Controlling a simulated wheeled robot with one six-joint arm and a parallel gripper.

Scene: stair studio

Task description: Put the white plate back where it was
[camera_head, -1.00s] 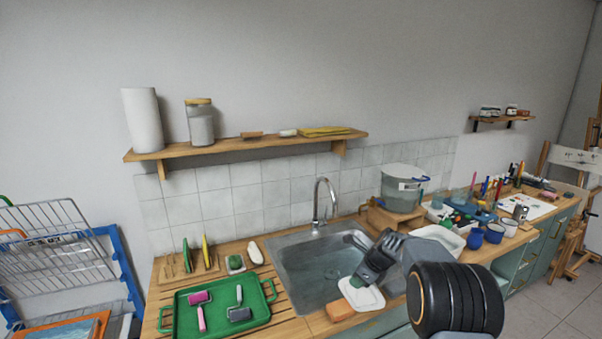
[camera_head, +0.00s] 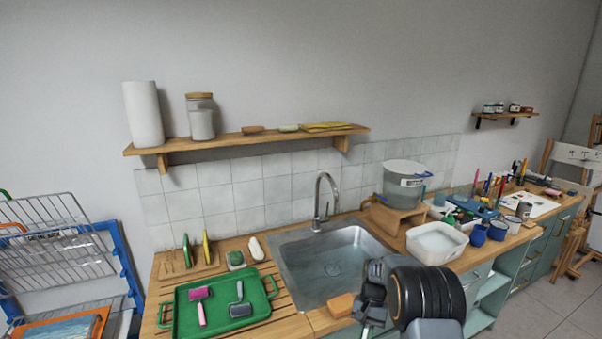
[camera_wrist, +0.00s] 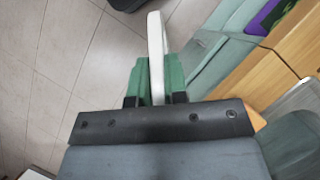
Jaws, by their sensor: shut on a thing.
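My gripper (camera_head: 372,305) is in front of the counter's front edge, below and right of the sink (camera_head: 325,268). In the wrist view, its green-padded fingers (camera_wrist: 157,80) are shut on the white plate (camera_wrist: 156,40), which shows edge-on as a narrow white band. The fingers sit on both its faces. In the head view I cannot make out the plate; it seems hidden by my gripper or below the frame. A wooden rack (camera_head: 181,272) left of the sink holds a green thin item (camera_head: 187,251) and a yellow one (camera_head: 206,249), both upright.
A green tray (camera_head: 265,311) with two rollers lies left of the sink. An orange block (camera_head: 341,306) lies at the counter's front edge, close to my gripper. A white tub (camera_head: 436,244) stands right of the sink. The wrist view shows open tiled floor (camera_wrist: 60,45) beside the cabinets.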

